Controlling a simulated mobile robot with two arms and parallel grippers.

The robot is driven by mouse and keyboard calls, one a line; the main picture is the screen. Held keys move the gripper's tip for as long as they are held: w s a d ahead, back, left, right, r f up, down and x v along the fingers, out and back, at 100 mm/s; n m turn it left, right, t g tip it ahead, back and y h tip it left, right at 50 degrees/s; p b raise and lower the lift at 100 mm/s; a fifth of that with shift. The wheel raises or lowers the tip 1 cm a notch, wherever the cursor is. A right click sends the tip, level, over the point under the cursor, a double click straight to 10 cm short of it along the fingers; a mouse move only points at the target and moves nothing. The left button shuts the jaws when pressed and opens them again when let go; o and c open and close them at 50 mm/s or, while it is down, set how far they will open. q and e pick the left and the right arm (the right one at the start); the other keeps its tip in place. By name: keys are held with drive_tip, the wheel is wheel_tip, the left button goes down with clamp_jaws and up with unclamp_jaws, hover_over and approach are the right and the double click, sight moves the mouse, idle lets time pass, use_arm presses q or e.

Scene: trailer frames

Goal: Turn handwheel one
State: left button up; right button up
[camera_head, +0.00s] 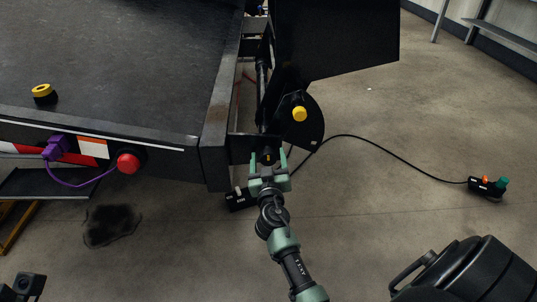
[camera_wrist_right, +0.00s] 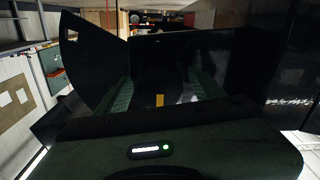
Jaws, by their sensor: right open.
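My right gripper (camera_head: 268,156) reaches up from below to the corner of the dark trailer frame (camera_head: 215,150). Its green fingers are open, one on each side of a small dark part (camera_head: 268,154) under the frame's end. I cannot tell whether they touch it. In the right wrist view the spread fingers (camera_wrist_right: 165,92) stand before a dark panel, with a small yellow mark (camera_wrist_right: 159,100) between them. A yellow knob (camera_head: 299,114) sits on a dark rounded plate just above and right of the gripper. No part is clearly recognisable as handwheel one.
A red round knob (camera_head: 128,163) and a purple plug (camera_head: 56,147) are on the trailer's side. A yellow-black knob (camera_head: 44,94) stands on its deck. A cable runs to a control box (camera_head: 487,186) on the floor. A black case (camera_head: 470,270) stands at lower right.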

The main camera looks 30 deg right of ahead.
drive_tip(key=c, duration=1.3)
drive_tip(key=shift+c, duration=0.2)
